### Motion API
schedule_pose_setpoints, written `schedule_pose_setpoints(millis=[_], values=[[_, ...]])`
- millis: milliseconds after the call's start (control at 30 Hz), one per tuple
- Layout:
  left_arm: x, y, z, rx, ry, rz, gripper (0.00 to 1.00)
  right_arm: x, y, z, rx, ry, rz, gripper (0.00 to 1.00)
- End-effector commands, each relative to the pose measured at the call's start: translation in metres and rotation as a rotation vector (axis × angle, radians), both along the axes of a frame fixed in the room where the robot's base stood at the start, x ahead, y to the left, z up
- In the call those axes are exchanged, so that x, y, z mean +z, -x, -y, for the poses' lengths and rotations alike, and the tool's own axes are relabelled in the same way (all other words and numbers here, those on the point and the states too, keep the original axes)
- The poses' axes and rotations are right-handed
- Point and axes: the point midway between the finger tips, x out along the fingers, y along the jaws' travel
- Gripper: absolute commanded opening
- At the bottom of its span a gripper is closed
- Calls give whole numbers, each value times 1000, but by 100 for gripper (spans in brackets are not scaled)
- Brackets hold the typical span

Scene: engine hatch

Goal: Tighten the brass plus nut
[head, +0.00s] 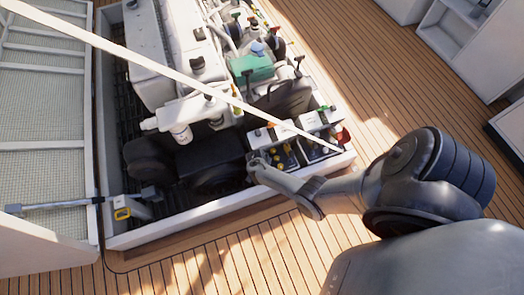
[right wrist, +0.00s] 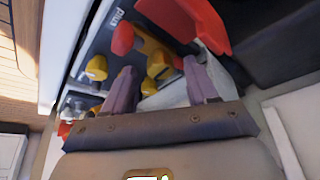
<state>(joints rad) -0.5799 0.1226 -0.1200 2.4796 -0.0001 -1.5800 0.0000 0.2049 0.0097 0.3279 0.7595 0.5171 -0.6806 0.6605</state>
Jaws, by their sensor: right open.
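My right gripper (right wrist: 158,68) is open, its two purple-grey fingers apart and pointing into the battery area. Brass fittings (right wrist: 155,60) show between and just beyond the fingertips; I cannot tell whether the fingers touch them. Another brass fitting (right wrist: 97,68) lies left of the left finger. A "plus" label (right wrist: 117,17) is on the dark battery top, near a red cap (right wrist: 122,38). I cannot tell which fitting is the plus nut. In the head view my right gripper (head: 257,160) is over the near-right corner of the hatch, by the batteries (head: 318,150). My left gripper is out of view.
The white hatch rim (head: 230,205) runs close below my right arm. The engine (head: 245,70) and black parts (head: 205,155) fill the hatch to the left. A large red part (right wrist: 200,20) stands beyond the right finger. Wooden deck (head: 200,262) is clear in front.

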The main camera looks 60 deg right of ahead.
Motion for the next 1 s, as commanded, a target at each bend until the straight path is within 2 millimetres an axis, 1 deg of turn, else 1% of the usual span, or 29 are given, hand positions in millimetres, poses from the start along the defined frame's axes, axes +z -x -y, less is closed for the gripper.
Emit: schedule_pose_setpoints(millis=[33,300,533,733,1000], values=[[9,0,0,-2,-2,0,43,10,0,-3,0,-1,1,58],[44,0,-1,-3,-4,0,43,50,3,-18,1,-2,0,58],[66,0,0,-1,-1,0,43,79,6,-31,0,-1,1,58],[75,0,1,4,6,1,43,91,7,-37,1,-2,0,58],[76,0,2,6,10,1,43,93,7,-38,1,-1,-1,58]])
